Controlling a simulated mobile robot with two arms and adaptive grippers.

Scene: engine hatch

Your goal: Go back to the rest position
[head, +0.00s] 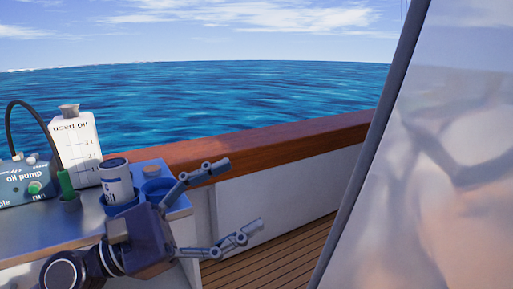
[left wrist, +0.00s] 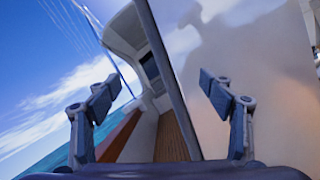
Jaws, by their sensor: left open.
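My left gripper (head: 236,203) comes in at the lower left of the head view. Its two fingers are spread apart with nothing between them, and it points right, over the deck side of the workbench. In the left wrist view the same gripper (left wrist: 163,100) also shows open and empty, with sky, rail and deck beyond the fingers. My right gripper is in neither view.
A metal workbench (head: 40,237) at the left bears an oil pump box (head: 22,183), a white oil container (head: 78,148) and a white canister (head: 117,181) in a blue holder. A wooden rail (head: 290,139) runs behind. A large glossy panel (head: 440,160) stands at the right.

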